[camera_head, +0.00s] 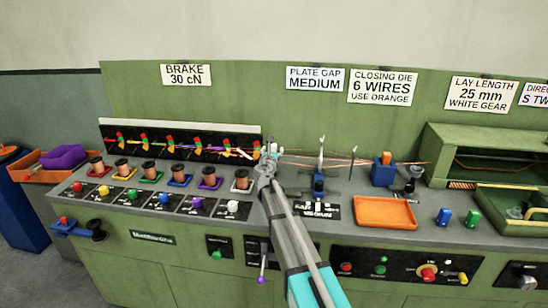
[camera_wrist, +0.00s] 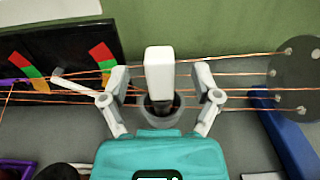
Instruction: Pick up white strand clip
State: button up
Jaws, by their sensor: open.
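A white block, which looks like the white strand clip (camera_wrist: 159,68), stands between the fingers of my gripper (camera_wrist: 160,88) in the wrist view. The fingers are open, one on each side of it, with gaps showing. A dark grey round piece (camera_wrist: 158,110) shows just below the block, and I cannot tell how they are joined. In the head view my gripper (camera_head: 268,160) is over the bench at the right end of the black panel. A small white piece (camera_head: 275,148) shows at its tip, mostly hidden by the gripper.
Copper strands (camera_wrist: 240,91) run past the fingers to a grey holed disc (camera_wrist: 297,85) beside a blue stand (camera_wrist: 290,140). A white lever (camera_wrist: 84,84) lies left of the gripper. Spools (camera_head: 209,177) line the bench at left; an orange tray (camera_head: 385,212) lies right.

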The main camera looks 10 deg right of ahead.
jog(key=shift+x, duration=1.25)
grip_shut()
